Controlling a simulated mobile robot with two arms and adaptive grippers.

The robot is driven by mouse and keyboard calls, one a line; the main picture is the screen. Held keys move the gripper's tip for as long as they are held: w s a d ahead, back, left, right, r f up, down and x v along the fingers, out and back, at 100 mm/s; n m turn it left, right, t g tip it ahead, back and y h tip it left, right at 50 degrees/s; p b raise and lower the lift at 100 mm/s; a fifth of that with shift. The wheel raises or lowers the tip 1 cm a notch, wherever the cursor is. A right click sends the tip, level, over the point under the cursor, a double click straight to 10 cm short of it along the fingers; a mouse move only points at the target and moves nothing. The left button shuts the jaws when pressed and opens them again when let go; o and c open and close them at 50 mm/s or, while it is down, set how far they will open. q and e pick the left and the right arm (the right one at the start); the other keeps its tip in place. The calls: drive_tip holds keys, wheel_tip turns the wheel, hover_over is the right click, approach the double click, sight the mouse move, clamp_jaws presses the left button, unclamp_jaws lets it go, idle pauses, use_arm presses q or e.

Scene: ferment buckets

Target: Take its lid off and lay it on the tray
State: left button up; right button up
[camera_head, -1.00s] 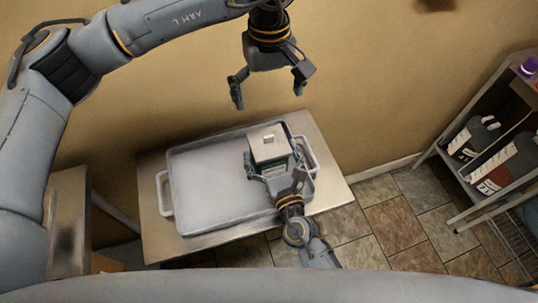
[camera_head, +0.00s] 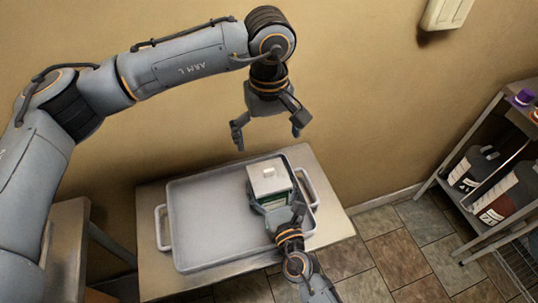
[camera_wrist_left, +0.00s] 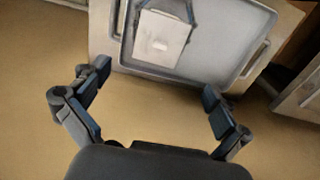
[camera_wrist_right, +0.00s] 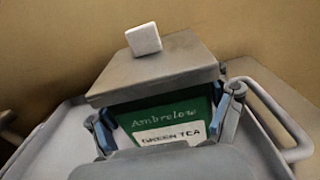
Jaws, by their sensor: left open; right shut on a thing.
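A box-shaped container with a green label (camera_wrist_right: 172,118) reading "Ambrelow GREEN TEA" stands upright at the right part of the grey tray (camera_head: 205,225). Its pale square lid (camera_head: 265,181) with a small white knob (camera_wrist_right: 143,39) is on top; the lid also shows in the left wrist view (camera_wrist_left: 158,40). My right gripper (camera_wrist_right: 168,130) is shut on the container's body below the lid, one finger on each side. My left gripper (camera_head: 267,138) is open and empty, above and behind the container, apart from the lid.
The tray lies on a metal table (camera_head: 325,205) against a tan wall. Left of the container the tray is bare. A shelf rack (camera_head: 450,190) with dark jugs (camera_head: 473,168) stands at the right. Another table (camera_head: 67,225) is at the left.

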sight(269, 170)
use_arm(q)
wheel_tip(269, 170, down, 12)
drive_tip(key=shift+r, duration=0.15)
idle(0.3)
drive_tip(key=shift+c, duration=0.4)
